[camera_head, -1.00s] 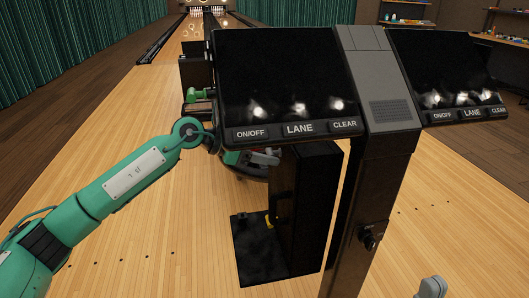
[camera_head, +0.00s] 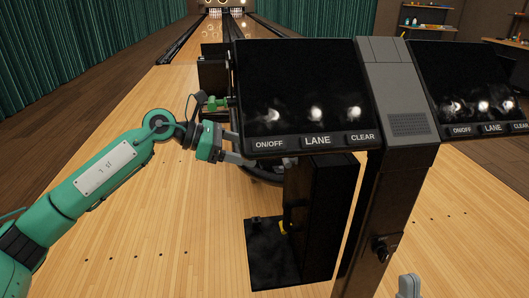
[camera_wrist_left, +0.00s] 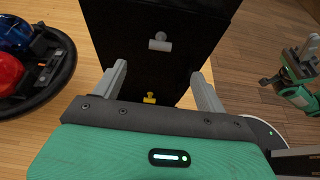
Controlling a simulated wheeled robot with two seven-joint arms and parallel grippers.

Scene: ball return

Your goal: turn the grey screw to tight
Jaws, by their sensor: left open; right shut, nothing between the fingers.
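The grey screw (camera_wrist_left: 160,42) shows in the left wrist view, on the dark face of the black cabinet (camera_wrist_left: 115,30). It has a flat crossbar and a rounded knob above. My left gripper (camera_wrist_left: 160,69) is open and empty; the screw lies ahead of its fingertips, roughly centred between them and apart from them. In the head view the left gripper (camera_head: 238,159) is beside the cabinet (camera_head: 322,220), partly under the left monitor, and the screw is hidden. My right gripper (camera_head: 408,286) is shut and empty at the bottom edge, right of the console post.
A yellow fitting (camera_wrist_left: 150,98) is lower on the cabinet, above its black base plate (camera_head: 262,265). The left monitor (camera_head: 300,90) overhangs the left gripper. A round black tray (camera_wrist_left: 60,75) with red and blue balls is at left. Wooden floor is clear in front.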

